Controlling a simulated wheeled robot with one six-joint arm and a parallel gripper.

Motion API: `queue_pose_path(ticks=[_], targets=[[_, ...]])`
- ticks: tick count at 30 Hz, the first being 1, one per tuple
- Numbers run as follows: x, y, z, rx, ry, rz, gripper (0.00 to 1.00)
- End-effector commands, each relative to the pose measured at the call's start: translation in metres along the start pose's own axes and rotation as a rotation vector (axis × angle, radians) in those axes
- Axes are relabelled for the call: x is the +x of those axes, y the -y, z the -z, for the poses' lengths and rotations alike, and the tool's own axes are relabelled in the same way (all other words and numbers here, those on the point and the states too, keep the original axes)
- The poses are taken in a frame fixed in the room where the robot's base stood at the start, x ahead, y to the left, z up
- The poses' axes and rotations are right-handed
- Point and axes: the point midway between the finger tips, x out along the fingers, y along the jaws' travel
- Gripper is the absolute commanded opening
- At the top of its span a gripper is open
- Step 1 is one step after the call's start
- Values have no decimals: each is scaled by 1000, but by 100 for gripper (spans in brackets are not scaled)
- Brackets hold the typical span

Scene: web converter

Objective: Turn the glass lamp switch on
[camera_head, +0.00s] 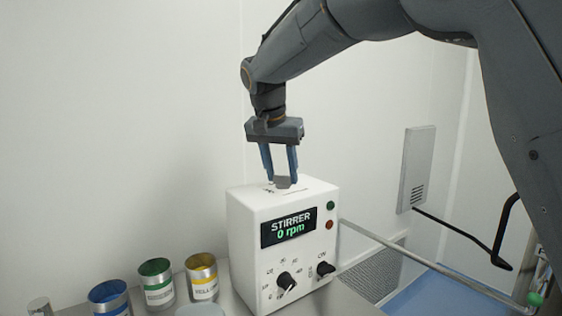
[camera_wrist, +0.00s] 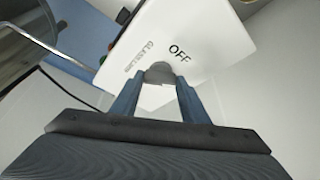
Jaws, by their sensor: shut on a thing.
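A white stirrer box (camera_head: 246,225) stands on the bench, and its front display reads STIRRER 0 rpm. A grey switch knob (camera_head: 282,182) sits on its top face. In the wrist view the same knob (camera_wrist: 159,72) shows between the fingertips, with the word OFF beside it and small print that seems to read GLASS LAMP. My gripper (camera_head: 281,180) points down from above the box and is shut on the knob. It also shows in the wrist view (camera_wrist: 157,84). The fingers hide part of the knob, so I cannot tell exactly which way it is turned.
Tins with blue (camera_head: 109,296), green (camera_head: 156,280) and yellow (camera_head: 201,276) insides stand left of the box. The box front has a black dial (camera_head: 287,281) and a smaller black switch (camera_head: 325,268). A metal rail (camera_head: 420,262) runs at the right. A plain wall stands behind.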

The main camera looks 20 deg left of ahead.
Motion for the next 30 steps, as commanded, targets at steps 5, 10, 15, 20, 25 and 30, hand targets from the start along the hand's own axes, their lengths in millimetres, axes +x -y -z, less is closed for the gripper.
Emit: queue_pose_path(ticks=[5,10,15,20,25,30], targets=[[-2,1,0,150,2,-66,18],[-1,2,0,287,2,-122,18],[-1,3,0,400,2,-169,18],[0,3,1,478,2,-201,18],[1,3,1,529,2,-222,18],[1,3,1,551,3,-232,18]])
